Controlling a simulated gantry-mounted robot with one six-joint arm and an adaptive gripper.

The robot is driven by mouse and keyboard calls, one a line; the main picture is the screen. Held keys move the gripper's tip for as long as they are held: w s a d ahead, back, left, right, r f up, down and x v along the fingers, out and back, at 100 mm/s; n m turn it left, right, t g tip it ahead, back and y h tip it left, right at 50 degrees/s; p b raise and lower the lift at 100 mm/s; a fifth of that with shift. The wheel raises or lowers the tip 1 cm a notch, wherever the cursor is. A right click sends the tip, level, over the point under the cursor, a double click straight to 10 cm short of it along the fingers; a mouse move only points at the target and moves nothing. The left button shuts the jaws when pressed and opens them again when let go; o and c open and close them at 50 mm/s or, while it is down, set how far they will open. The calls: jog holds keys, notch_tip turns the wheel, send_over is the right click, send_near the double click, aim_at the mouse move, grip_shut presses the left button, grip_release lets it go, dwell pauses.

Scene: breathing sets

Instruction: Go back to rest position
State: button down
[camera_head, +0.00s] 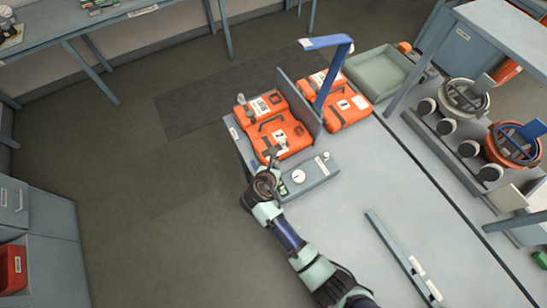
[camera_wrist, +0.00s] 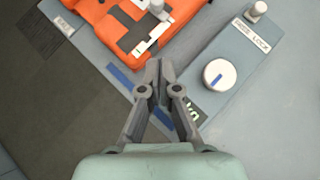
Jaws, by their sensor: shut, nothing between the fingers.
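My gripper (camera_wrist: 158,68) is shut and empty, its two fingertips together in the wrist view. In the head view my gripper (camera_head: 272,158) is over the left end of a grey control box, close to the near edge of an orange case (camera_head: 285,137). The orange case also shows at the top of the wrist view (camera_wrist: 112,28), with a dark strap and a white label. The control box (camera_head: 318,172) carries a round white knob with a blue mark (camera_wrist: 219,75). Part of the box is hidden under my gripper.
A second orange case (camera_head: 347,112) stands behind a grey divider (camera_head: 298,103), under a blue bracket (camera_head: 330,72). A green-grey tray (camera_head: 378,73) is behind. A rack with round drums (camera_head: 464,97) stands at right. A long grey rail (camera_head: 398,253) lies on the table; floor at left is clear.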

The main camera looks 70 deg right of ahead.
jog(key=shift+a+r, duration=0.15)
jog(key=shift+a, duration=0.05)
dwell(0.3)
jog(key=w+a+r+m+t+y+p, duration=0.1)
jog(key=w+a+r+m+t+p, duration=0.15)
jog(key=w+a+r+m, duration=0.4)
jog(key=w+a+r+m+t+y+p, duration=0.1)
jog(key=w+a+r+m+t+p, duration=0.2)
jog(key=w+a+r, duration=0.55)
jog(key=s+a+r+m+t+y+p, duration=0.2)
jog(key=a+r+m+t+y, duration=0.5)
jog(key=a+r, duration=1.4)
jog(key=shift+s+a+r+m+y, duration=0.3)
jog(key=shift+s+a+r+m, duration=0.05)
jog(key=shift+r+m, duration=0.55)
